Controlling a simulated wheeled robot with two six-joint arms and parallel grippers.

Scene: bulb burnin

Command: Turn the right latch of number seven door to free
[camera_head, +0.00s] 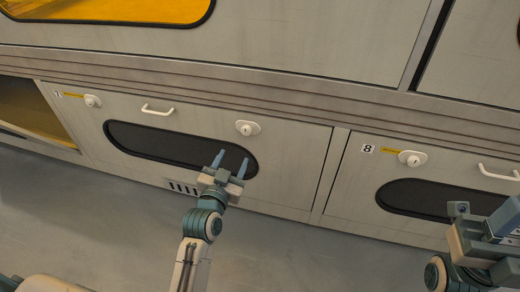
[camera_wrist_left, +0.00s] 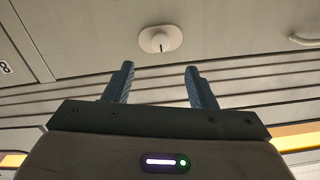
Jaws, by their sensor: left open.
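The number seven door (camera_head: 290,165) is a pale panel with a dark oval window and a "7" label at its upper left. Its right latch (camera_head: 247,128) is a white round knob on an oval plate; in the left wrist view the latch (camera_wrist_left: 160,39) shows a short dark mark, lying beyond the fingertips. My left gripper (camera_head: 231,162) is open and empty, in front of the window's right end and below the latch in the head view, apart from it. It also shows in the left wrist view (camera_wrist_left: 158,78). Part of my right arm is at the lower right; its fingertips do not show clearly.
Door seven also has a left latch (camera_head: 92,101) and a white handle (camera_head: 158,110). Door eight, on the right, has its own latch (camera_head: 409,158) and handle (camera_head: 498,172). A ridged ledge (camera_head: 200,88) runs above the doors. The floor (camera_head: 90,215) in front looks clear.

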